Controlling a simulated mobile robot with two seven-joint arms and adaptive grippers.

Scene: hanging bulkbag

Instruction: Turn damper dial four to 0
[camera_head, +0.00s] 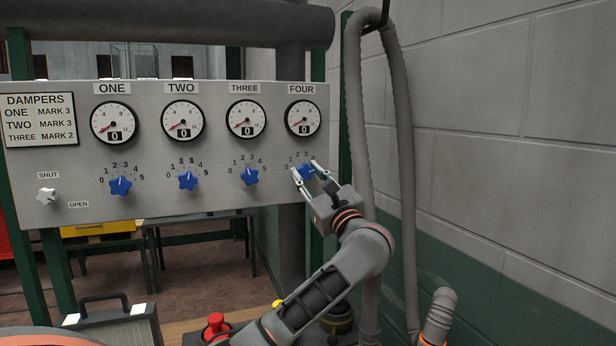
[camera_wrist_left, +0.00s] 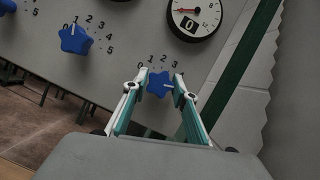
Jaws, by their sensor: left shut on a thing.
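Damper dial four (camera_head: 306,172) is a blue star-shaped knob at the right end of the grey panel, under the FOUR gauge (camera_head: 302,118), which reads 0. Its scale is partly hidden by the fingers. My left gripper (camera_head: 306,173) reaches up from below and is shut on this knob. In the left wrist view, the fingers (camera_wrist_left: 158,86) stand on both sides of dial four (camera_wrist_left: 158,83). A pale line on the knob points to the right there, toward the 3 side of its scale. My right gripper is not in view.
Dials one (camera_head: 120,186), two (camera_head: 188,181) and three (camera_head: 250,177) sit left of dial four. A white SHUT/OPEN knob (camera_head: 47,196) is at the far left. A grey hose (camera_head: 357,110) hangs close to the right of my wrist, before a block wall (camera_head: 510,120).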

